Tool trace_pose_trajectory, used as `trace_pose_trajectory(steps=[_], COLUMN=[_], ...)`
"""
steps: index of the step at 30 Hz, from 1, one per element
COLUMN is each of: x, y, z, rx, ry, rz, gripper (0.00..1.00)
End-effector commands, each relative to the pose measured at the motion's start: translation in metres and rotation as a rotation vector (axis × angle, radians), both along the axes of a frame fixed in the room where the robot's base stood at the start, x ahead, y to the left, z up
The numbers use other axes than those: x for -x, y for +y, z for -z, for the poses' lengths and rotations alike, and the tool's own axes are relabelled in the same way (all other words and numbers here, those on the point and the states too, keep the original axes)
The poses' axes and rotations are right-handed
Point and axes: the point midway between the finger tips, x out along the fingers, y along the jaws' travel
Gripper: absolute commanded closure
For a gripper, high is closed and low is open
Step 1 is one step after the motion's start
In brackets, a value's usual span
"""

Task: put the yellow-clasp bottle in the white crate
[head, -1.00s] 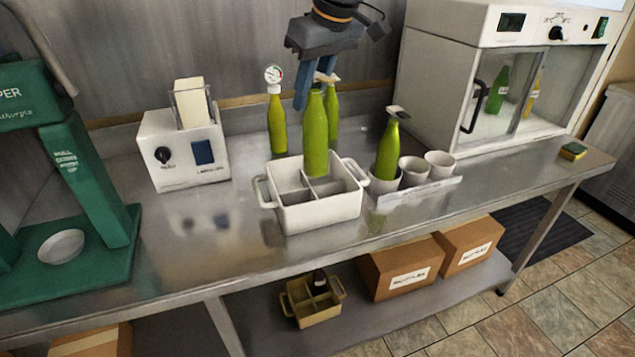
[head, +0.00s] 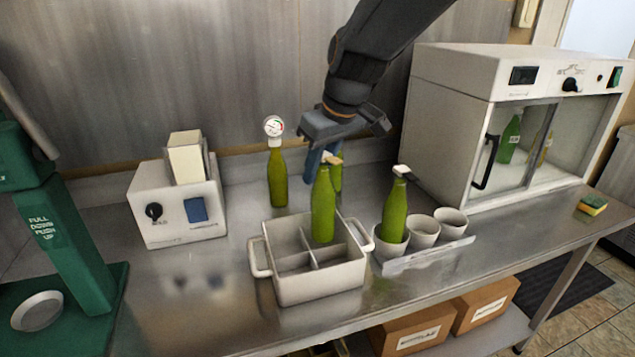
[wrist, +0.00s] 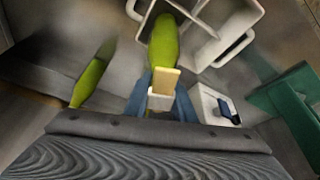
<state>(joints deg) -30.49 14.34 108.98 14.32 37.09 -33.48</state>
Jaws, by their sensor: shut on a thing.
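My gripper (head: 323,160) is shut on the neck of a green bottle (head: 323,208). In the wrist view the held bottle (wrist: 163,45) shows a pale yellow clasp (wrist: 164,82) between my blue fingers (wrist: 160,98). The white crate (head: 318,284) stands on the steel bench, with dividers and a handle at each side. The bottle is upright, and its lower end shows within the crate's opening, toward the back right. I cannot tell if its base touches the crate floor. The crate also shows in the wrist view (wrist: 233,45).
A gauge-topped bottle (head: 278,175) stands behind the crate, and another green bottle (head: 337,178) is partly hidden behind the held one. A bottle (head: 395,212) stands in a cup at right, beside two empty cups. A label machine (head: 178,208) is at left, a glass-fronted cabinet (head: 450,110) at right.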

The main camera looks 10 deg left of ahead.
Motion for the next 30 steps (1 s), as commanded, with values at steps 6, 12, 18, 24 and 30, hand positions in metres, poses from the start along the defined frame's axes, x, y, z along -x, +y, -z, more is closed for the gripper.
trace_pose_trajectory(steps=[6, 12, 18, 24, 30], x=[0.001, 0.0, 0.0, 0.0, 0.0], y=[0.0, 0.0, 0.0, 0.0, 0.0], z=[0.026, 0.031, 0.034, 0.035, 0.034], rx=[0.001, -0.001, 0.0, 0.001, 0.001], ry=[0.002, -0.002, -0.001, 0.001, 0.001], rz=[0.001, 0.0, 0.0, 0.0, 0.0], gripper=[1.0, 1.0, 1.0, 0.59, 0.59])
